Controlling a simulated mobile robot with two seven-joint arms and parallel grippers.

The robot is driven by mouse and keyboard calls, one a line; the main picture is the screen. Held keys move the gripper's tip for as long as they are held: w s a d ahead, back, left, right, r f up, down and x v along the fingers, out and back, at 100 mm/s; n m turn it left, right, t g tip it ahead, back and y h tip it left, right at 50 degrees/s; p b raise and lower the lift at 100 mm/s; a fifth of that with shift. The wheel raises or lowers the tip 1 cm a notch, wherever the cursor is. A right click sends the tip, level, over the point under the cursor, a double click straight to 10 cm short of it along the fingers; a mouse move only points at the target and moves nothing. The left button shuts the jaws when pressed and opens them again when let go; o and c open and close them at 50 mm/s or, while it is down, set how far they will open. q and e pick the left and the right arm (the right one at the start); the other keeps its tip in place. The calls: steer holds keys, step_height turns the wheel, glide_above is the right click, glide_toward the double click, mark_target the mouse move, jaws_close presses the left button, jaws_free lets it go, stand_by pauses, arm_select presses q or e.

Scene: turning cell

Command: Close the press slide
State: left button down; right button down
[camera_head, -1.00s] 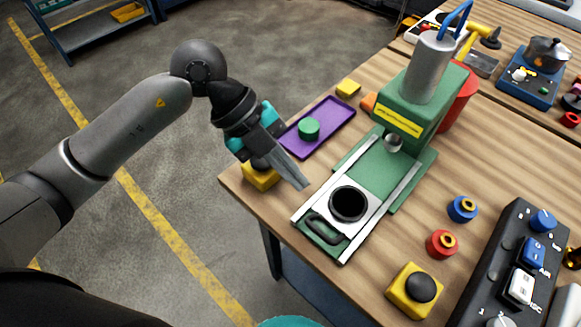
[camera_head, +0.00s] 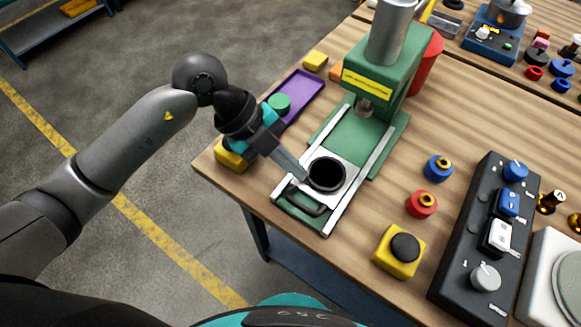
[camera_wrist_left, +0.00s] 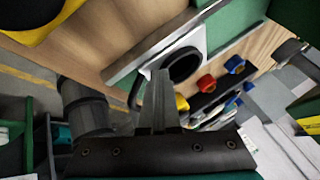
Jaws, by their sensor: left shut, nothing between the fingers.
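The green press (camera_head: 385,62) has a grey cylinder on top and a yellow label. Its slide (camera_head: 345,192), a pale plate with a black round cup (camera_head: 326,175), sits at the front end of the rails, out from under the ram (camera_head: 364,106). A black handle (camera_head: 305,203) is at the slide's front. My left gripper (camera_head: 303,179) is shut and empty, its tips at the plate's left side beside the cup. I cannot tell whether they touch it. In the left wrist view the fingers (camera_wrist_left: 160,80) overlap the plate's edge next to the cup (camera_wrist_left: 186,65). My right gripper is not in view.
A purple tray (camera_head: 305,92) with a green disc (camera_head: 279,104) and a yellow block (camera_head: 231,155) lie left of the press. Blue (camera_head: 438,167) and red (camera_head: 421,204) knobs, a yellow box with a black button (camera_head: 399,252) and a black control panel (camera_head: 487,235) stand right.

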arm_select(q)
steer(key=w+d, duration=0.2)
steer(key=w, duration=0.1)
steer(key=w+d, duration=0.2)
steer(key=w, duration=0.1)
steer(key=w+d, duration=0.2)
steer(key=w, duration=0.2)
steer(key=shift+w+b, duration=0.1)
steer(key=shift+b, duration=0.3)
steer(key=shift+a+r, duration=0.1)
steer(key=s+p+v, duration=0.1)
steer(key=p+v, duration=0.6)
steer(key=v, duration=0.2)
steer(key=shift+w+a+r, duration=0.25)
steer(key=shift+w+r, duration=0.15)
steer(key=shift+w, duration=0.05)
